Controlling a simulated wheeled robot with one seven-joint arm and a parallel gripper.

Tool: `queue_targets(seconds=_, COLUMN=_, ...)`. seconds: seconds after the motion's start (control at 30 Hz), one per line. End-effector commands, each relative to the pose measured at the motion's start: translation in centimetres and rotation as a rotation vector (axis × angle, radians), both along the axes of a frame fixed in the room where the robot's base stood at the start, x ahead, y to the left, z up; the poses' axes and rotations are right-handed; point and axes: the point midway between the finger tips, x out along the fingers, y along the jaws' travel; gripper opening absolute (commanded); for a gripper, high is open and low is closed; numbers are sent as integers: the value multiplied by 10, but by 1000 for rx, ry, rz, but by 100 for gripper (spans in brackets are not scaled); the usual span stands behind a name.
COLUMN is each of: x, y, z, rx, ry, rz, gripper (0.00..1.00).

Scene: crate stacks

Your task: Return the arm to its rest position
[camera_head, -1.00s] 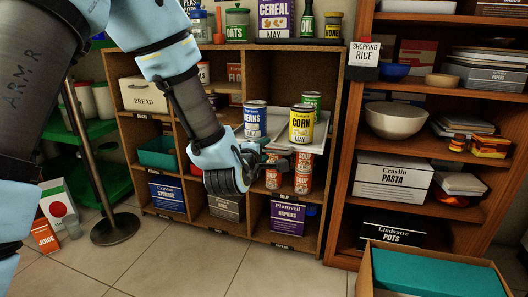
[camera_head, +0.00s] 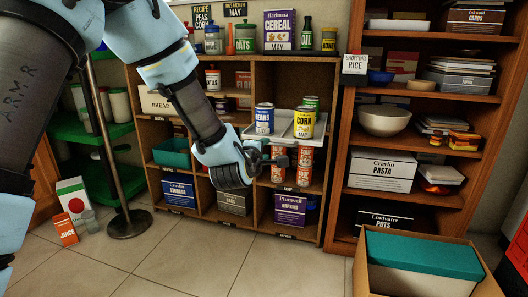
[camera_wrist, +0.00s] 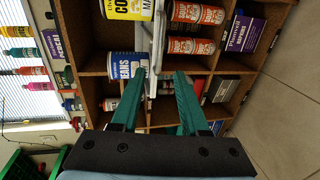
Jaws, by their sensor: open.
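My gripper (camera_head: 268,158) is in front of the middle of the wooden cubby shelf (camera_head: 250,75) in the head view. In the wrist view its two green fingers (camera_wrist: 163,75) are apart, with the edge of a pale tray (camera_head: 285,122) showing between and beyond them. The tray carries a blue beans can (camera_head: 264,118), a yellow corn can (camera_head: 304,124) and a green-topped can (camera_head: 311,102). The beans can (camera_wrist: 122,66) is close to the left finger in the wrist view. Whether a finger touches the tray or a can, I cannot tell.
Red cans (camera_head: 304,166) stand below the tray. A brown bookcase (camera_head: 345,130) stands to the right, with an open box (camera_head: 430,285) on the floor before it. A dark post (camera_head: 128,222) and a green rack (camera_head: 120,185) are at the left. Tiled floor is clear in the middle.

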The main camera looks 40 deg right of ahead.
Motion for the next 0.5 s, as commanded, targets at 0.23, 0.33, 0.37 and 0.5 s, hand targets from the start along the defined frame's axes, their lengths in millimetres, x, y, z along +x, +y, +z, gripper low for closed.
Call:
queue_targets(seconds=0.23, x=0, y=0, z=0, rx=0, ry=0, rz=0, gripper=45)
queue_targets(seconds=0.33, x=0, y=0, z=0, rx=0, ry=0, rz=0, gripper=45)
queue_targets(seconds=0.37, x=0, y=0, z=0, rx=0, ry=0, rz=0, gripper=45)
queue_targets(seconds=0.5, x=5, y=5, z=-1, rx=17, ry=-7, rz=3, gripper=45)
